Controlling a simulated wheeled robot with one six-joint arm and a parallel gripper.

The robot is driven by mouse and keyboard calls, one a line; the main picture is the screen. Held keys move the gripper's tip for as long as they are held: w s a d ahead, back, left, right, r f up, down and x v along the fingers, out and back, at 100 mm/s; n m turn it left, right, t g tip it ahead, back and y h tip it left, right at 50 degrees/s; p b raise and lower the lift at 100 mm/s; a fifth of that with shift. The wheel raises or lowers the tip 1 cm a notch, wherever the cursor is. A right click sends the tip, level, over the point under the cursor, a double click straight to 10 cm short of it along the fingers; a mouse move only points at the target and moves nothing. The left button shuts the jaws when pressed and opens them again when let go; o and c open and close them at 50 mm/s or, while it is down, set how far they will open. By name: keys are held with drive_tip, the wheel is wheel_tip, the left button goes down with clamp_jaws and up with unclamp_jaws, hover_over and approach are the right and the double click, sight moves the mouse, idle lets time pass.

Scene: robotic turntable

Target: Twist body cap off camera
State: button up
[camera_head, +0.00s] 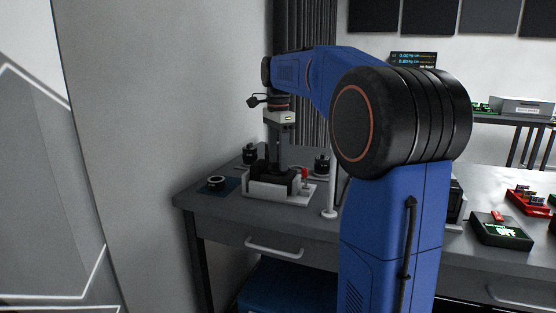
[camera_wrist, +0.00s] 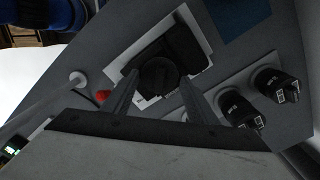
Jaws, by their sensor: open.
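A black camera (camera_head: 265,178) sits in a white fixture (camera_head: 282,196) on the grey table, and my arm hides part of it. In the wrist view the camera body (camera_wrist: 187,48) shows with its round dark cap (camera_wrist: 158,76) facing up. My gripper (camera_wrist: 160,88) is open, with one finger on each side of the cap. It points down at the camera, and it also shows in the head view (camera_head: 282,165). I cannot tell whether the fingers touch the cap.
Two dark lenses (camera_wrist: 275,82) (camera_wrist: 240,107) stand beside the fixture. A small dark round part (camera_head: 216,183) lies on a blue mat (camera_head: 232,186) at the table's left. A red knob (camera_head: 305,172) and a white post (camera_head: 330,195) stand close on the right. A wall borders the left.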

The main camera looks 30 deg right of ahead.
drive_tip(key=shift+f, duration=0.35)
drive_tip(key=c, duration=0.7)
drive_tip(key=shift+n, duration=1.6)
drive_tip(key=shift+n, duration=1.6)
